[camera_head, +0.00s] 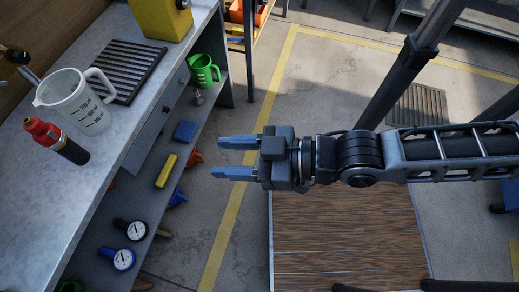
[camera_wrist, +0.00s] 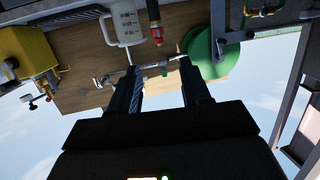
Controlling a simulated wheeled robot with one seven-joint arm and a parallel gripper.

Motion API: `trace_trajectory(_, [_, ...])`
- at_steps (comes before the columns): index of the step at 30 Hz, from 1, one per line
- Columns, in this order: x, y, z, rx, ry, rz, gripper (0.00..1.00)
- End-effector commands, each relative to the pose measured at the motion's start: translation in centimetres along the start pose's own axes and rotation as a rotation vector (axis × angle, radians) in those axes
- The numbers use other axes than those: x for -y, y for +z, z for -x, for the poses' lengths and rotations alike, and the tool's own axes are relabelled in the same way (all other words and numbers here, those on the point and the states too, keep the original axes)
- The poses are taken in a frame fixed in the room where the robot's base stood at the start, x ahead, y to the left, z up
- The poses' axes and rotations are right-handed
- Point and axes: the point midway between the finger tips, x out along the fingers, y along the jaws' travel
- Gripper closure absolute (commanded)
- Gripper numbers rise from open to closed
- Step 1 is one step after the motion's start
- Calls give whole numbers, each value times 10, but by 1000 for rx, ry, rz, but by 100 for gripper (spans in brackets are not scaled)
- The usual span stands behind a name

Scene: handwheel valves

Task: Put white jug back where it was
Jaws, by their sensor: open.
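The white jug (camera_head: 76,103) is a translucent pitcher with dark volume marks. It stands upright on the grey workbench (camera_head: 48,205), with its handle toward the upper right. In the wrist view the jug (camera_wrist: 127,22) shows at the top, beyond my fingers. My gripper (camera_head: 232,157) is open and empty, with blue fingers pointing left. It is over the aisle to the right of the bench, well apart from the jug. Its dark fingers also show in the wrist view (camera_wrist: 163,78).
A red and black bottle (camera_head: 56,140) stands close beside the jug. A black ribbed mat (camera_head: 128,72) and a yellow box (camera_head: 160,18) are farther back. The lower shelf holds a green jug (camera_head: 203,70), gauges (camera_head: 130,229) and small blocks. The floor aisle has free room.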

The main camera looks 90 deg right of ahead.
Motion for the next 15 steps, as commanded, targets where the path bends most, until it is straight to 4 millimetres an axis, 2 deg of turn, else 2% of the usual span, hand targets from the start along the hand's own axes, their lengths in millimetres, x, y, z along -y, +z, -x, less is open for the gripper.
trace_trajectory(1, [4, -6, 17, 18, -29, 7, 53])
trace_trajectory(6, [11, -24, 48, 48, -87, 20, 53])
trace_trajectory(10, [12, -30, 57, 57, -104, 24, 53])
trace_trajectory(15, [12, -31, 58, 57, -106, 24, 53])
